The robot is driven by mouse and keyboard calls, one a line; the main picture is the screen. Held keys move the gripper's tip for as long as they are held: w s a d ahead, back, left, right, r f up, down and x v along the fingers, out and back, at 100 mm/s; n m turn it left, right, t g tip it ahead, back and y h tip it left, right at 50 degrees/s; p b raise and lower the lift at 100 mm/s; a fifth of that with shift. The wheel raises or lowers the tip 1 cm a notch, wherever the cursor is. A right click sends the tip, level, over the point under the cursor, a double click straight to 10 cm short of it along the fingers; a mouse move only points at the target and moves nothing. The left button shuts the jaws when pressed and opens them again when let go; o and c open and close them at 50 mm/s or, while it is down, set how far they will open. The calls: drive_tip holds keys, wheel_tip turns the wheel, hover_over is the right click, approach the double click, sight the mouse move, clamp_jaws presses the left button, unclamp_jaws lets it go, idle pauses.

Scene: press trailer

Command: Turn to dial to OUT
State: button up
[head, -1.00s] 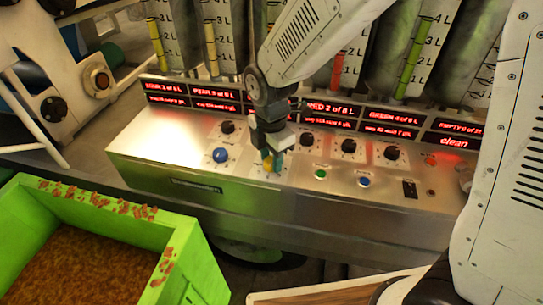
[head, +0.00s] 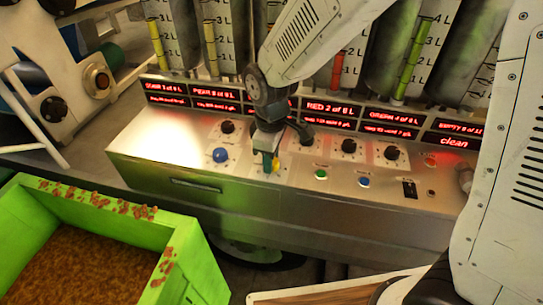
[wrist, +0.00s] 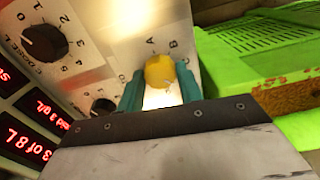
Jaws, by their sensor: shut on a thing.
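A yellow dial (wrist: 160,70) sits on a white plate with letters around it; I can read A and B, and no OUT marking is legible. My gripper (wrist: 161,87) is shut on the dial, with a teal finger on each side. In the head view my gripper (head: 270,161) points down at the metal console (head: 215,185), and a bit of the yellow dial (head: 276,165) shows beside the fingers. The dial's pointing direction is unclear.
A blue knob (head: 220,155) is left of the gripper; green (head: 320,174) and blue (head: 364,182) buttons are right. Black knobs, including one numbered (wrist: 45,42), and red displays (head: 330,108) stand behind. A green bin (head: 190,262) stands in front at left.

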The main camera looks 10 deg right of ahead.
drive_tip(key=m, duration=0.4)
drive_tip(key=shift+m, duration=1.9)
drive_tip(key=o, duration=1)
drive_tip(key=shift+r, duration=0.1)
wheel_tip(320, 180, up, 8)
drive_tip(key=shift+f, duration=0.15)
